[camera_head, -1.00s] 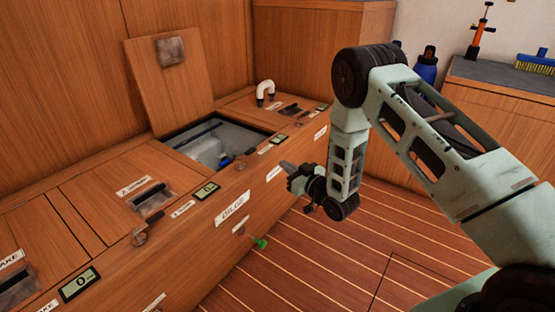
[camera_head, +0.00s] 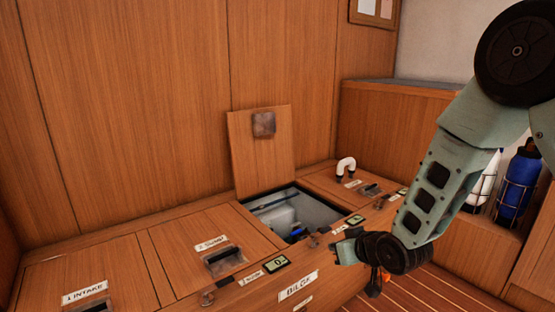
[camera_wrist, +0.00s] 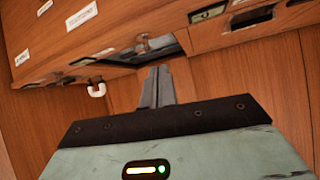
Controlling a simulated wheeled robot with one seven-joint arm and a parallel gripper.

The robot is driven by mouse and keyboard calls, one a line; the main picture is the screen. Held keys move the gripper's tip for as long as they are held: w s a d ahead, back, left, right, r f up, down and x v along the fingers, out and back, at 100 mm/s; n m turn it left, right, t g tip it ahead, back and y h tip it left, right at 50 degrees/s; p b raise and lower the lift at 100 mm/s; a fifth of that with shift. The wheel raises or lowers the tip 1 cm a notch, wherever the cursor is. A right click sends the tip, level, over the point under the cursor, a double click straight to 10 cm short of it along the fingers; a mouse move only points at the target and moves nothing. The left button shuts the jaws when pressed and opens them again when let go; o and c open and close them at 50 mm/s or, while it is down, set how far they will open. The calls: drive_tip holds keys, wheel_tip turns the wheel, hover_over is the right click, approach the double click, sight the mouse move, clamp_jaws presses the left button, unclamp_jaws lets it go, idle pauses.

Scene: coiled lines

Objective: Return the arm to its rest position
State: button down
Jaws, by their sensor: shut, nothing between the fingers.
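My arm (camera_head: 437,190) reaches down from the upper right in the head view, bent at the elbow. My gripper (camera_head: 340,248) is at its lower end, close in front of the wooden bench's front edge, right of the BILGE label (camera_head: 297,285). In the wrist view my gripper (camera_wrist: 157,70) shows its two grey fingers together with nothing between them. Whether the fingers touch the bench cannot be told.
The bench has an open hatch (camera_head: 295,212) with its lid (camera_head: 262,150) standing up behind it. A white curved pipe (camera_head: 345,165) stands on the bench top. Blue (camera_head: 517,180) and white (camera_head: 482,185) bottles sit in racks at right.

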drive_tip(key=s+a+r+g+h, duration=0.1)
drive_tip(key=s+a+r+g, duration=0.15)
drive_tip(key=s, duration=0.35)
drive_tip(key=s+a+r+n+g, duration=0.1)
drive_tip(key=s+r, duration=0.2)
drive_tip(key=s, duration=0.3)
drive_tip(key=s+a+r+g+h, duration=0.1)
drive_tip(key=s+r+g, duration=0.1)
drive_tip(key=s, duration=0.4)
drive_tip(key=s+d+r+n+g+h+p, duration=0.1)
drive_tip(key=s+d+r+g, duration=0.1)
drive_tip(key=s, duration=0.6)
drive_tip(key=s+d+r+n+g+h+p, duration=0.1)
drive_tip(key=s+r+g, duration=0.15)
drive_tip(key=s, duration=0.65)
wheel_tip(320, 180, up, 38)
drive_tip(key=p, duration=3.7)
drive_tip(key=shift+w+d+p, duration=0.2)
drive_tip(key=shift+w+p, duration=0.1)
drive_tip(key=shift+p, duration=0.05)
